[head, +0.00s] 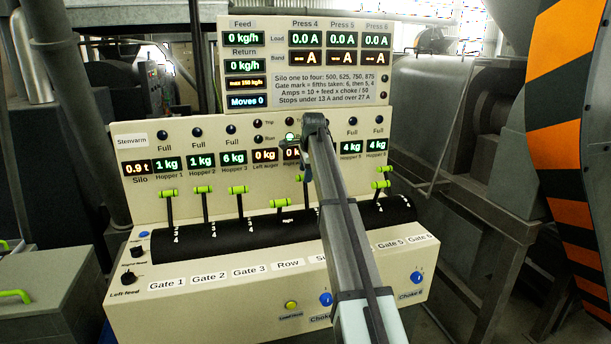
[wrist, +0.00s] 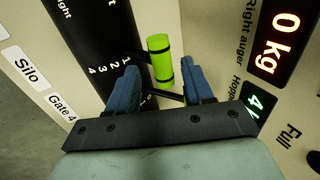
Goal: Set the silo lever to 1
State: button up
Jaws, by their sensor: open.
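The silo lever's bright green handle (wrist: 161,60) sits on a thin black rod in the wrist view, in line with the Silo label (wrist: 26,66). Its rod meets the black drum near the 1 end of the scale; I cannot tell the exact mark. My gripper (wrist: 159,68) is open, its two blue fingers either side of the handle's near end in the picture, with gaps on both sides. I cannot tell whether the handle is at fingertip depth.
Neighbouring levers stand close by: the Row handle (head: 280,203) to the left, other green handles (head: 381,184) to the right. A dark rod (wrist: 170,95) crosses between my fingers. The display panel (head: 300,62) rises behind. My arm covers part of the console.

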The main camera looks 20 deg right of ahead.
jog(key=v, duration=1.1)
jog(key=shift+s+r, duration=0.25)
jog(key=shift+r, duration=0.1)
jog(key=shift+d, duration=0.1)
